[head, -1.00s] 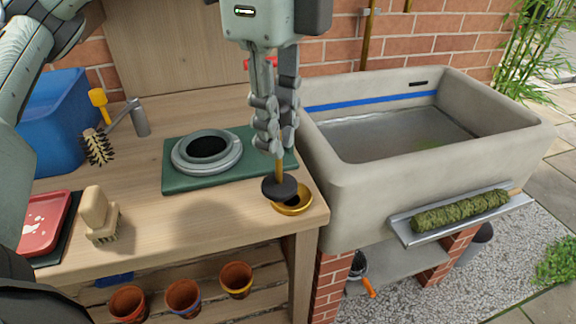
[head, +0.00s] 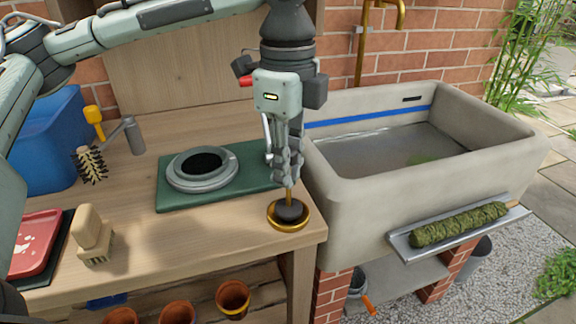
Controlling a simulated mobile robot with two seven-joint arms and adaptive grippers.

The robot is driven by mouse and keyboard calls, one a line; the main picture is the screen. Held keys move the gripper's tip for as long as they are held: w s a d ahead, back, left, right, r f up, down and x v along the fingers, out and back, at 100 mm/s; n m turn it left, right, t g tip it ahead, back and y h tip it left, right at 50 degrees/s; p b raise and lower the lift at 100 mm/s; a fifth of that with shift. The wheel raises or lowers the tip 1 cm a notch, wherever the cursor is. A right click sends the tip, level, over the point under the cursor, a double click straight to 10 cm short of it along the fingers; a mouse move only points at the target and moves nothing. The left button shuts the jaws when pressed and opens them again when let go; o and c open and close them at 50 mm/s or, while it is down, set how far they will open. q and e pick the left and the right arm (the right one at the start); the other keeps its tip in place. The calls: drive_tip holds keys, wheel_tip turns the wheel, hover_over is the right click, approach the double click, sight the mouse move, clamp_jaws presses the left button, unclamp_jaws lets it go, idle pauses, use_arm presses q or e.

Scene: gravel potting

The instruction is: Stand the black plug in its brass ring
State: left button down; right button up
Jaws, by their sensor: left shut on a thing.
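The black plug (head: 290,210) has a round dark base and a thin brass stem. It sits within the outline of the brass ring (head: 274,222) at the bench's front right corner, and looks upright. Whether its base touches the bottom of the ring I cannot tell. My left gripper (head: 288,184) points down above the ring and is shut on the plug's stem. The fingers hide the top of the stem. My right gripper is not in view.
The stone sink (head: 350,200) with water stands close to the right of the ring. A green mat (head: 175,201) with a grey ringed piece (head: 203,184) lies to the left. A wooden brush (head: 92,236) and red tray (head: 38,245) are further left. The bench front between is clear.

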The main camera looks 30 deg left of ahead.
use_arm(q)
drive_tip(key=shift+f, duration=0.15)
drive_tip(key=c, duration=1.3)
unclamp_jaws()
drive_tip(key=shift+c, duration=0.2)
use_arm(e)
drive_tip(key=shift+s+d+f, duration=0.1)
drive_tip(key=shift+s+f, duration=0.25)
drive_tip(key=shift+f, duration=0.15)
use_arm(q)
wheel_tip(320, 180, up, 3)
wheel_tip(320, 180, up, 9)
drive_tip(key=shift+r+p, duration=0.2)
drive_tip(key=shift+p, duration=0.55)
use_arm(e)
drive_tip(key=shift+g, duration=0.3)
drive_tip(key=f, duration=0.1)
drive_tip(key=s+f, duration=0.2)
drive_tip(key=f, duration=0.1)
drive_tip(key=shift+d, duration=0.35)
